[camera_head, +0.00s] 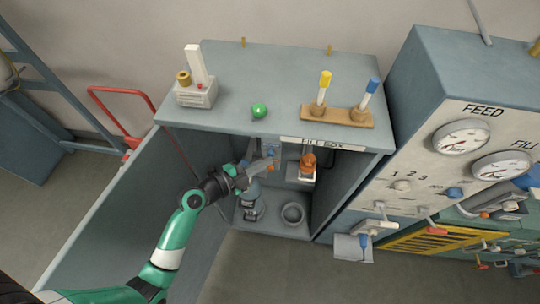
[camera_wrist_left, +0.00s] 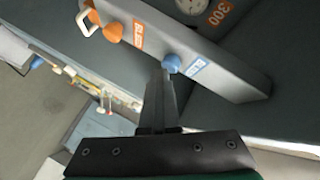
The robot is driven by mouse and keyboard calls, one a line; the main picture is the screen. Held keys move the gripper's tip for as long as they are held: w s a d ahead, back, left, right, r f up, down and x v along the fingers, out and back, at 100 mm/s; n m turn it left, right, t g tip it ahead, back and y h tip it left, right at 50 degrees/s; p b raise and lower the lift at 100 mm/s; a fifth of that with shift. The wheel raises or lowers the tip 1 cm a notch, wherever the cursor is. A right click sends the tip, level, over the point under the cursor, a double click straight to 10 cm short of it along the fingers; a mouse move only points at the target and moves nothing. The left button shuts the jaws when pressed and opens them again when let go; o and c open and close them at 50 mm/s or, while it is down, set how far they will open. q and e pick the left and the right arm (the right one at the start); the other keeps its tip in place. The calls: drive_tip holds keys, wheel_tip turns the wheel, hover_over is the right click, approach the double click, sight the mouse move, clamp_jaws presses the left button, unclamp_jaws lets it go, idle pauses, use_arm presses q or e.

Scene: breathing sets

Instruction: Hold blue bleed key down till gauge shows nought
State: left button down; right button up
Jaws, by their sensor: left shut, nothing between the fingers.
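The blue bleed key (camera_wrist_left: 172,64) is a round blue knob on a grey bar in the left wrist view, beside a blue-lettered label. My left gripper (camera_wrist_left: 167,76) is shut and empty, its tips right at the key; I cannot tell whether they touch or press it. In the head view my left gripper (camera_head: 268,164) reaches into the open fill box (camera_head: 220,140), where the arm hides most of the key's area. My right gripper is not in view.
An orange knob (camera_wrist_left: 112,32) with a pale loop sits on the same bar. The grey panel (camera_head: 440,150) with feed and fill gauges stands close on the right.

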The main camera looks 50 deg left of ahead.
use_arm(q)
drive_tip(key=shift+s+d, duration=0.45)
drive_tip(key=shift+s, duration=0.1)
drive_tip(key=shift+s, duration=0.1)
drive_tip(key=s+d, duration=0.1)
drive_tip(key=s, duration=0.1)
drive_tip(key=s+d, duration=0.1)
drive_tip(key=d, duration=0.1)
drive_tip(key=shift+s, duration=0.4)
